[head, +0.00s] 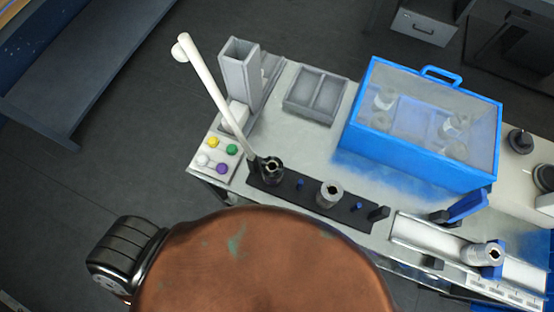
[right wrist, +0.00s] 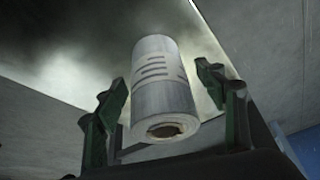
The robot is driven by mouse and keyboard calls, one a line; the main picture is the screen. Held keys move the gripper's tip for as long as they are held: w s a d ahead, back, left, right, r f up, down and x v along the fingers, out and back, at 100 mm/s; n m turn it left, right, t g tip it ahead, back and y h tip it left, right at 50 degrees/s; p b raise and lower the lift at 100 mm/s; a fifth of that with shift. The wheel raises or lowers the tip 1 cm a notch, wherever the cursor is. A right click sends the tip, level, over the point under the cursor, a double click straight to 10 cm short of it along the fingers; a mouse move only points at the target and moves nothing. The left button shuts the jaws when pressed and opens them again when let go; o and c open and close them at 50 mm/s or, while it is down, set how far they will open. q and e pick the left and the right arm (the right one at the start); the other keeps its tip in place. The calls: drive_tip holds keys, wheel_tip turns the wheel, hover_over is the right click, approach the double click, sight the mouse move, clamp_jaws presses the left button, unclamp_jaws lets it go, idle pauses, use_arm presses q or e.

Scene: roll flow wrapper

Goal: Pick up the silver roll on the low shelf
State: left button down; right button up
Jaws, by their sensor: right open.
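A silver-white roll (right wrist: 160,92) with dark printed lines and a hollow core fills the middle of the right wrist view. My right gripper (right wrist: 161,80) is open, with one dark green finger on each side of the roll. The roll appears to lie between the fingers with a gap on both sides; I cannot tell how deep it sits in the jaws. What bears the roll is not clear in this view. The head view does not show this roll or either gripper.
The head view shows a work table (head: 303,147) with a black fixture strip (head: 300,189) holding a grey roll (head: 329,194), a blue-framed clear box (head: 420,124), a grey two-part tray (head: 316,95) and a button panel (head: 215,158). Grey panels (right wrist: 45,115) surround the roll in the wrist view.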

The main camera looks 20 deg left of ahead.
drive_tip(key=shift+c, duration=0.2)
drive_tip(key=c, duration=1.4)
drive_tip(key=shift+c, duration=0.5)
drive_tip(key=shift+r, duration=0.25)
